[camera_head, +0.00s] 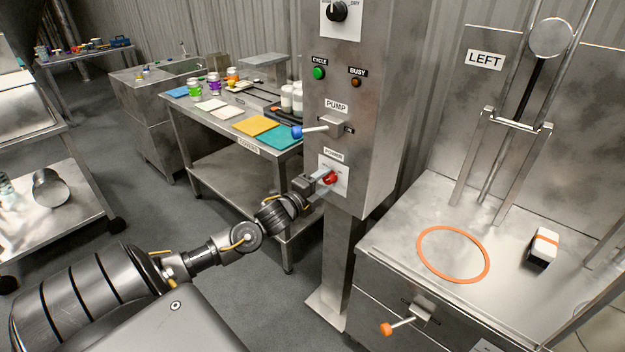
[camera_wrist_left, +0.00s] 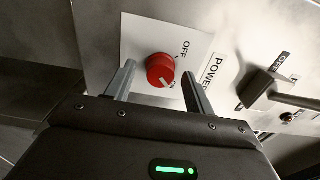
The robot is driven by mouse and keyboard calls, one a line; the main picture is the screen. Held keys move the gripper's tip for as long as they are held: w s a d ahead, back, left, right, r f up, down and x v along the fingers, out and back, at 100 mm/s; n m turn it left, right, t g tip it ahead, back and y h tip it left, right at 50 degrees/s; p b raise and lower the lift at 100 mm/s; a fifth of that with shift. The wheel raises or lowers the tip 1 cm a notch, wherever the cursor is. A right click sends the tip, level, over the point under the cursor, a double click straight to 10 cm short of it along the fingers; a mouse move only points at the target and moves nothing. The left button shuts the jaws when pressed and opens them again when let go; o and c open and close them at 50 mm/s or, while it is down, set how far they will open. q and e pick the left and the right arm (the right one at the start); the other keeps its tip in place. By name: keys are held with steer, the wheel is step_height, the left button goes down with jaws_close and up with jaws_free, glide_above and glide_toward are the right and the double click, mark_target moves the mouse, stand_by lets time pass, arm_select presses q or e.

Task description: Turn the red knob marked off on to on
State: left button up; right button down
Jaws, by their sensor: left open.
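The red knob (camera_head: 330,178) sits on a white plate under the POWER label on the front of the steel control column. In the left wrist view the knob (camera_wrist_left: 158,66) shows a pale pointer line on its lower right side, towards the small lettering that seems to read ON; OFF is printed to the upper right. My left gripper (camera_head: 320,177) is at the knob. Its fingers (camera_wrist_left: 159,72) are open, one on each side of the knob, with visible gaps; I cannot tell whether either touches. My right gripper is not in view.
Above the knob, the PUMP lever with a blue tip (camera_head: 312,131) sticks out from the column. The green CYCLE button (camera_head: 319,73) and BUSY lamp (camera_head: 355,82) are higher. A workbench (camera_head: 178,110) stands behind left; a steel station with an orange ring (camera_head: 453,279) is right.

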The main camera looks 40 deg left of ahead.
arm_select(q)
steer(key=s, duration=0.9)
steer(key=shift+s, duration=0.4)
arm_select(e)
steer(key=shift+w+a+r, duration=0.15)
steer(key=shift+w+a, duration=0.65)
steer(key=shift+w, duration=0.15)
arm_select(q)
steer(key=shift+d, duration=0.1)
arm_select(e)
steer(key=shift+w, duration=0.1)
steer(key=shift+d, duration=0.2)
